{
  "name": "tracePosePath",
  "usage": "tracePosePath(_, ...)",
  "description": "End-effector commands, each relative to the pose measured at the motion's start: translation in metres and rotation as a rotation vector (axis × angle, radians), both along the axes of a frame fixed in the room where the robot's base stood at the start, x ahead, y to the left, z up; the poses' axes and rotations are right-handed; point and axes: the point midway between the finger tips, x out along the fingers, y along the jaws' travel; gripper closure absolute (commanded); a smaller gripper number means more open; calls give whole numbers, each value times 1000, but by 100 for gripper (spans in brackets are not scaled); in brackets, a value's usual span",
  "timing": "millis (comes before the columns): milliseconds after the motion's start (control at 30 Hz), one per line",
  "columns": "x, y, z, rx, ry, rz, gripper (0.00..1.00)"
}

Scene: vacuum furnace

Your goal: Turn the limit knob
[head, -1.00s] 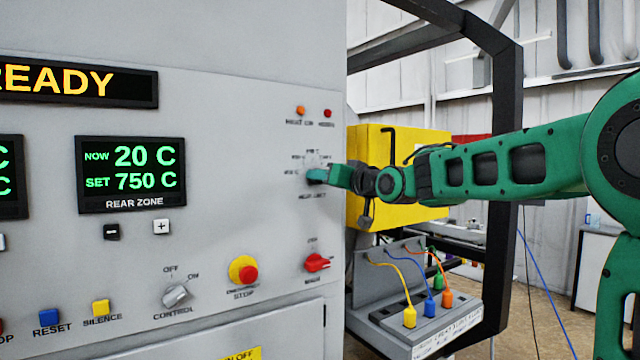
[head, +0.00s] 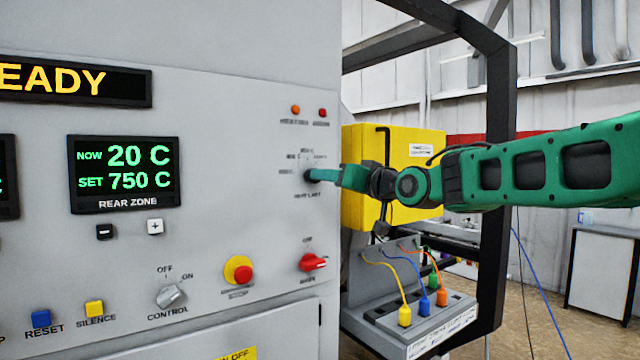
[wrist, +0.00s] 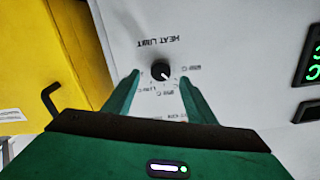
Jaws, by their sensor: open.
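The heat limit knob (wrist: 161,70) is small, round and black, with a pale pointer mark, on the grey panel. Printed settings surround it, and the label HEAT LIMIT reads upside down in the wrist view. My gripper (wrist: 158,88) is open, with one green finger on each side of the knob and a visible gap to each; I cannot tell whether the tips reach level with it. In the head view my gripper (head: 322,175) is at the panel's right side, and its fingers partly hide the knob (head: 309,175).
Two indicator lamps (head: 309,111) sit above the knob. A red switch (head: 314,262) and a red emergency stop button (head: 243,274) are below. A yellow box (head: 362,150) with a black hooked handle (wrist: 52,103) stands beside the panel's edge. Plugs with coloured cables (head: 425,302) are lower right.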

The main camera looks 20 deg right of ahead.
Motion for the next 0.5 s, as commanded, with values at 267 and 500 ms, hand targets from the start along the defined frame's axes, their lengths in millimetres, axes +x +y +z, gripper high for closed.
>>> tracePosePath(267, -37, -13, 0, 1, -2, -1, 49)
tracePosePath(500, -45, -15, 0, 0, 0, -1, 49)
